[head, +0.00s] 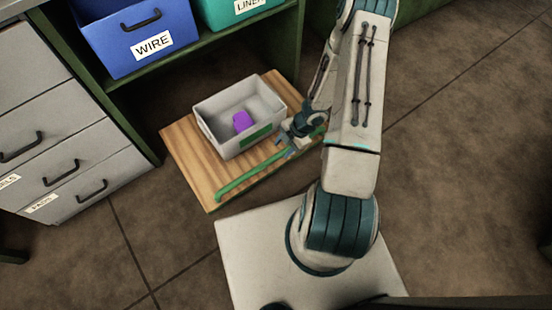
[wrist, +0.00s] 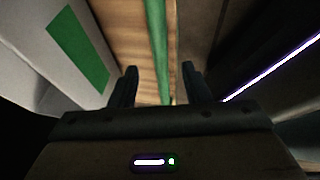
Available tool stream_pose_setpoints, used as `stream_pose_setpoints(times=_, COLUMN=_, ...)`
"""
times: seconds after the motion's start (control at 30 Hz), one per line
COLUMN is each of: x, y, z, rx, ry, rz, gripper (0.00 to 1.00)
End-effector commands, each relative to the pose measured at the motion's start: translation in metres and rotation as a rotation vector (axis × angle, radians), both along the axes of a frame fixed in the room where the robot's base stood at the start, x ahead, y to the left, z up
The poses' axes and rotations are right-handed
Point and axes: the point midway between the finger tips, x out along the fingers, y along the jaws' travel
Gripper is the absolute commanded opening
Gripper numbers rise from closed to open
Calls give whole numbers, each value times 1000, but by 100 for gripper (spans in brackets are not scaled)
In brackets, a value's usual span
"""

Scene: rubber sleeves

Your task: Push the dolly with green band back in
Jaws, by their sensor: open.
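The dolly (head: 185,155) is a wooden board with a green band (head: 250,178) along its front edge. It sticks out onto the floor from beneath the green shelf unit. A light grey bin (head: 213,136) with a green label stands on it, with a purple thing (head: 242,121) inside. My gripper (head: 290,147) is at the front edge of the dolly, right of the band's middle. In the wrist view my gripper (wrist: 158,72) is open, with the green band (wrist: 158,40) running between its fingers. I cannot tell whether they touch it.
The green shelf (head: 200,48) above holds a blue bin (head: 110,45) marked WIRE and a teal bin (head: 225,12). A grey drawer cabinet (head: 75,150) stands to the left. The floor (head: 460,170) on the right is clear.

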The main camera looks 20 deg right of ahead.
Motion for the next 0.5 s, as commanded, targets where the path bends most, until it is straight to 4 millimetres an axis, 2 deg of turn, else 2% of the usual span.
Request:
stream_pose_setpoints(times=0.03, x=0, y=5, z=-16, rx=3, ry=1, rz=-2, gripper=43)
stream_pose_setpoints(times=0.2, x=2, y=17, z=-42, rx=2, ry=1, rz=-3, gripper=43)
stream_pose_setpoints(times=0.5, x=4, y=28, z=-62, rx=0, ry=0, rz=-1, gripper=43)
